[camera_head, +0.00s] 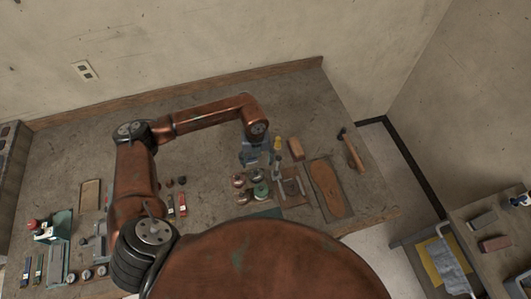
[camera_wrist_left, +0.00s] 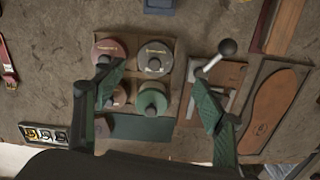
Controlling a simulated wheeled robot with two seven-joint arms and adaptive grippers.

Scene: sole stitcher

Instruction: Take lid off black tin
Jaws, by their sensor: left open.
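The black tin (camera_wrist_left: 155,58) stands upper right in a group of round tins on a board in the left wrist view, its dark lid carrying a pale label. In the head view the black tin (camera_head: 256,175) is small, just below my gripper. A red tin (camera_wrist_left: 109,52) is to its left, a green tin (camera_wrist_left: 153,99) below it, and another red tin at lower left is partly hidden by a finger. My left gripper (camera_wrist_left: 155,82) is open and empty above the tins, its fingers spread either side; in the head view it (camera_head: 255,160) hangs over the bench. My right gripper is not in view.
Right of the tins are a wooden board with a metal tool (camera_wrist_left: 226,50) with a ball end and a leather sole (camera_wrist_left: 273,104) on a dark board. A hammer (camera_head: 352,150) lies farther right. Bare bench (camera_head: 205,155) is left of the tins.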

